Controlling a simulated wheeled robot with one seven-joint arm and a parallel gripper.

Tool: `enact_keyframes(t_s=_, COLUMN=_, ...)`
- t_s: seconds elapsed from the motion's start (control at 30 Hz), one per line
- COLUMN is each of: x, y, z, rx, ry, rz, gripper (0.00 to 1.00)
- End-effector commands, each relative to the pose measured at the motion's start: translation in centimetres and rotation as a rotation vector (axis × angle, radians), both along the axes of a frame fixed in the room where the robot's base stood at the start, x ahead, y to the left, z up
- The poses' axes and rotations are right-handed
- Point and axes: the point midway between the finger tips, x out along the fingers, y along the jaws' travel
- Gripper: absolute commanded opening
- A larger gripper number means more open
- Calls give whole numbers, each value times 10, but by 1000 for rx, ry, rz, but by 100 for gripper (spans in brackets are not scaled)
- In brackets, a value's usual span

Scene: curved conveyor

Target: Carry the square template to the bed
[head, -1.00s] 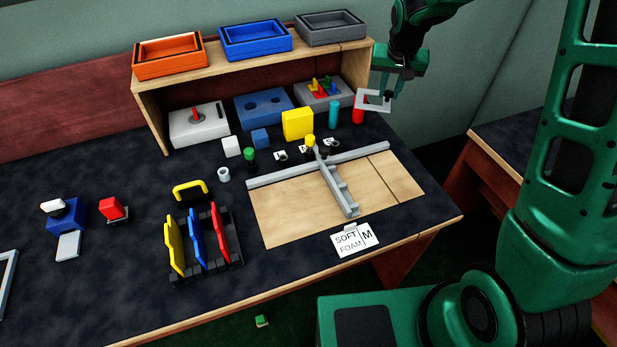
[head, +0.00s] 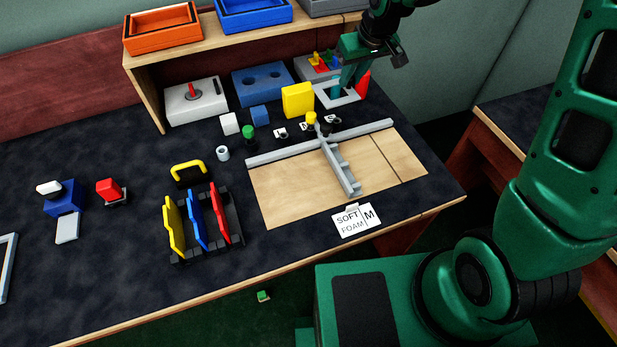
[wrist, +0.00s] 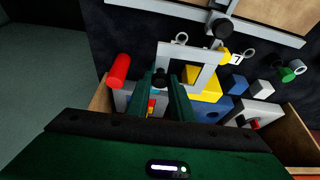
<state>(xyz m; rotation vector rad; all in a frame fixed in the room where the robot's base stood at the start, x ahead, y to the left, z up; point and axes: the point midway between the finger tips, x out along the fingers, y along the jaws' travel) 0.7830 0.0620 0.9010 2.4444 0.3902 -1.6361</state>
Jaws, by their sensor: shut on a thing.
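The square template, a light grey open square frame (head: 350,98), hangs from my gripper (head: 345,86) above the back right of the dark table. It also shows in the wrist view (wrist: 207,77), where the gripper fingers (wrist: 172,92) close around a dark knob at its edge. The wooden bed (head: 290,195) lies at the front right of the table, with a grey T-shaped fence (head: 340,172) across it. The template is apart from the bed, behind it and raised. The teal cylinder near the template is hard to tell from my fingers.
A red cylinder (head: 363,82) and a yellow block (head: 298,100) stand close to the template. A wooden shelf (head: 143,85) with trays stands behind. A rack of coloured plates (head: 205,225) is left of the bed.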

Motion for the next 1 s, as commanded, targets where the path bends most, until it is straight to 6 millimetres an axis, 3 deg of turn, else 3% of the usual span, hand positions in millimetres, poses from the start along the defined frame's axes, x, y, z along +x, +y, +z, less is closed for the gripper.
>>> enact_keyframes(t_s=0.1, x=-39, y=56, z=-4, rx=3, ry=1, rz=312, gripper=0)
enact_keyframes(t_s=0.3, x=-117, y=136, z=-5, rx=4, ry=1, rz=850, gripper=0)
enact_keyframes(t_s=0.5, x=-190, y=186, z=-3, rx=3, ry=0, rz=1288, gripper=0)
enact_keyframes(t_s=0.6, x=-214, y=198, z=-1, rx=2, ry=0, rz=1424, gripper=0)
enact_keyframes(t_s=0.73, x=-230, y=205, z=-1, rx=3, ry=-1, rz=1518, gripper=0)
enact_keyframes(t_s=0.87, x=-225, y=197, z=-9, rx=4, ry=3, rz=1537, gripper=0)
enact_keyframes(t_s=1.0, x=-207, y=176, z=-25, rx=4, ry=4, rz=1532, gripper=0)
